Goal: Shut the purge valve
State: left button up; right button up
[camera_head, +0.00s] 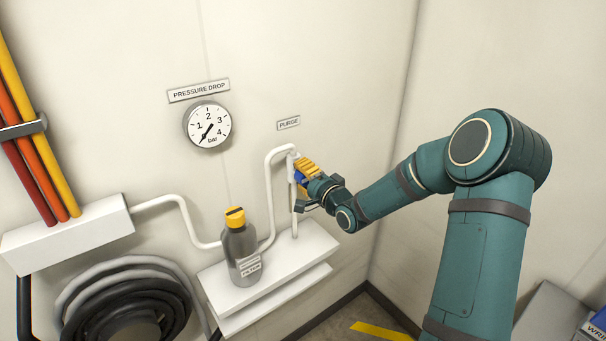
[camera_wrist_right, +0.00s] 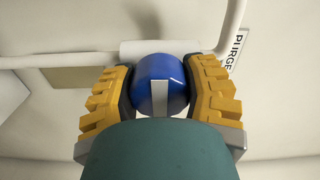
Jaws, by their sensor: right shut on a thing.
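The purge valve's blue round knob (camera_wrist_right: 163,82) sits between the two yellow fingers of my right gripper (camera_wrist_right: 160,100) in the right wrist view. A pale bar mark runs along the knob's face, upright in that picture. The fingers press on the knob from both sides. In the head view my right gripper (camera_head: 303,172) is at the white valve body (camera_head: 292,160), under the PURGE label (camera_head: 289,123). There the gripper hides most of the knob. My left gripper is not in view.
A grey filter bottle with a yellow cap (camera_head: 239,247) stands on a white shelf (camera_head: 312,246) left of the valve. White pipes (camera_head: 274,195) run beside it. A pressure gauge (camera_head: 208,125) hangs above. A coiled hose (camera_head: 130,305) is at lower left.

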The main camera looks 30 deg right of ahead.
dwell(0.3)
jog(key=o, duration=1.2)
jog(key=s, duration=0.8)
jog(key=s+d, duration=0.1)
jog(key=s, duration=0.3)
